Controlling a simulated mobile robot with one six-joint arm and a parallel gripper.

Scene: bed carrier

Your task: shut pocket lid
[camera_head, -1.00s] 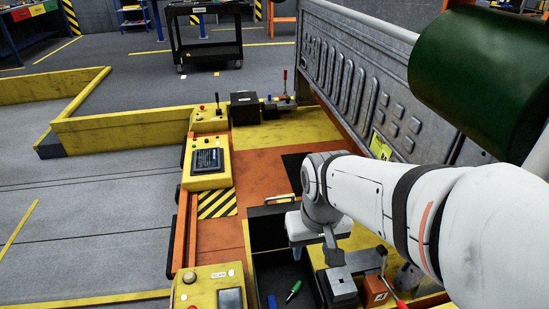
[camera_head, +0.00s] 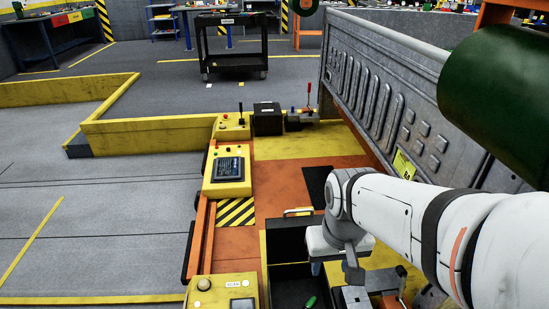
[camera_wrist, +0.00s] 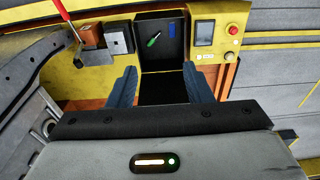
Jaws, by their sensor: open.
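The pocket is a black open-topped box in the deck; its dark interior (camera_head: 292,290) shows in the head view, partly cut off below. Its black lid (camera_head: 287,240) stands open at the far side, with a pale handle (camera_head: 298,211) on its top edge. In the wrist view the pocket (camera_wrist: 176,52) holds a green-handled tool (camera_wrist: 153,40) and a small blue item (camera_wrist: 171,30). The dark lid panel (camera_wrist: 165,92) appears between my fingers. My gripper (camera_wrist: 160,76) is open, its blue fingers apart and empty, above the pocket's lid side. Contact with the lid cannot be told.
A yellow control box with a screen (camera_head: 228,169) and a scan box (camera_head: 222,292) line the left side. A red-handled lever (camera_wrist: 66,20) and an orange block (camera_wrist: 90,33) stand beside the pocket. A grey ribbed panel (camera_head: 385,100) rises at right.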

